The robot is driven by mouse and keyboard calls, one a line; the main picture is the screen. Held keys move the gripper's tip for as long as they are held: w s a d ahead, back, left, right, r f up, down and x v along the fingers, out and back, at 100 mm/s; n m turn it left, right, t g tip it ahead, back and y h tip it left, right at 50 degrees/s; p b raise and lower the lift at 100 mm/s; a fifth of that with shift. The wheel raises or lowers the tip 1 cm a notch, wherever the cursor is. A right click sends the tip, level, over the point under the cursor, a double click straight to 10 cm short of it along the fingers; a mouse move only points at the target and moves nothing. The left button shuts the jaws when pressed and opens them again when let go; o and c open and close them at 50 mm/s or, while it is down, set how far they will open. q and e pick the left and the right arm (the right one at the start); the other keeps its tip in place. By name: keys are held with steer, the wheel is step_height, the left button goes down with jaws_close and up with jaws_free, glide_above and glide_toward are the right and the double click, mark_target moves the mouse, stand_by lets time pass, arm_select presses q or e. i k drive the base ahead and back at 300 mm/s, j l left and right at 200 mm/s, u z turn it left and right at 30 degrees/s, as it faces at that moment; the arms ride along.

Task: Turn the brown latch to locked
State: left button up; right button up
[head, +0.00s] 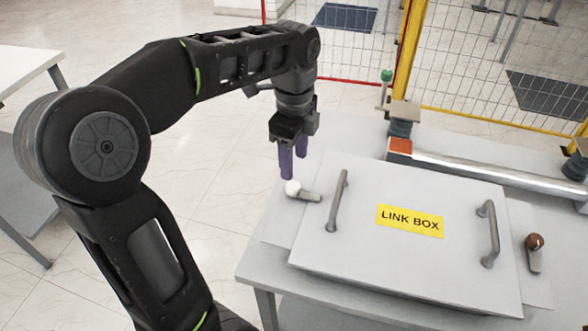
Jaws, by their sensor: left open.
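The brown latch (535,243) sits at the right side of the link box. It has a round brown knob at its far end and a grey lever pointing toward the front. The link box lid (400,246) lies flat, with a yellow label and two grey handles. A second latch (301,191) with a white knob sits at the left side, its lever pointing right. My left gripper (293,168) points down just above the white-knobbed latch, far from the brown one. Its two purple fingers are apart with nothing between them. My right gripper is not in view.
The box rests on a grey table (257,265). Behind it are a metal rail (480,172), an orange block (400,146) and dark insulators. A yellow-framed mesh fence (490,118) stands behind the table. A white table (25,68) is at the far left.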

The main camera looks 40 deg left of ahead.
mark_target(534, 241)
steer(key=k, duration=1)
